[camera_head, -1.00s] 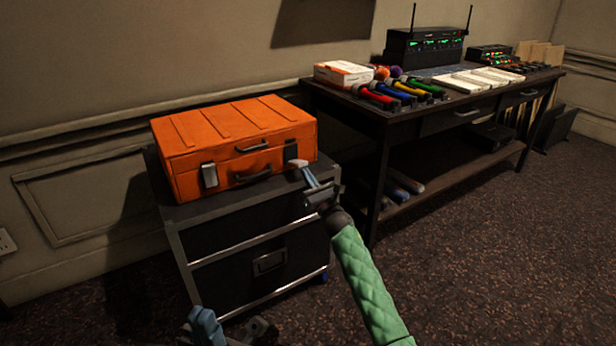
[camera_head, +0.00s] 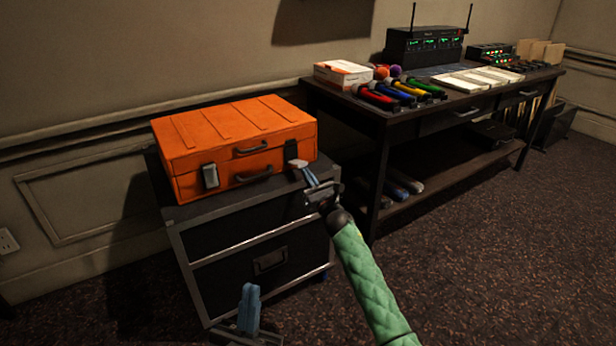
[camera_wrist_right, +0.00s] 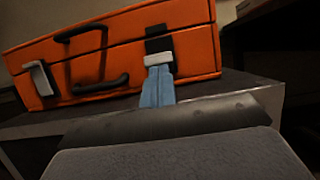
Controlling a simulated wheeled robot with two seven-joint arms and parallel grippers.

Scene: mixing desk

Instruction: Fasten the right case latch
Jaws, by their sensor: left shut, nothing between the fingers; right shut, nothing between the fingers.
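The orange case (camera_head: 235,135) lies closed-looking on a dark cabinet, its handle side facing me. Its right latch (camera_head: 291,149) shows as a dark plate on the front, also in the right wrist view (camera_wrist_right: 157,45). My right gripper (camera_head: 303,168) is shut with its blue fingertips at the lower end of this latch. A pale grey piece sits at the tips in the right wrist view; whether the fingers press on it, I cannot tell. The left latch (camera_head: 210,176) is pale grey and stands slightly off the front. My left gripper (camera_head: 250,292) is shut and empty, low before the cabinet.
The dark cabinet (camera_head: 235,242) has a narrow free strip of top before the case. To the right, a desk (camera_head: 460,110) holds coloured microphones (camera_head: 405,92), a white-orange box (camera_head: 343,74) and a receiver (camera_head: 425,45). Carpet is open in front.

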